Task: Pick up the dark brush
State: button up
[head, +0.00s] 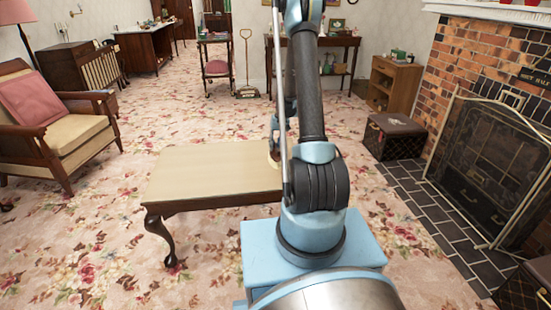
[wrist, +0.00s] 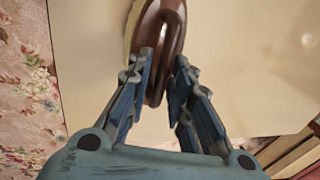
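The dark brush (wrist: 170,22) is a glossy brown, rounded, elongated thing with a pale strip along its left side. It lies on the pale table top, and its upper end runs out of the wrist view. My gripper (wrist: 163,66) is open, with one blue-padded finger on each side of the brush's near end. The left finger overlaps or nearly touches the brush; a narrow gap shows at the right finger. I cannot tell whether either touches.
The low wooden table (head: 215,170) has a bare top to the left of my arm. An armchair (head: 50,125) stands at the left. A brick fireplace with a metal screen (head: 490,165) and a dark box (head: 394,135) are at the right. Carpet is open around the table.

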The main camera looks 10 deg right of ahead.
jog(key=shift+f, duration=0.2)
grip_shut()
jog(key=shift+r, duration=0.1)
notch_tip(320, 180, up, 10)
jog(key=shift+f, duration=0.1)
dwell(0.5)
dwell(0.3)
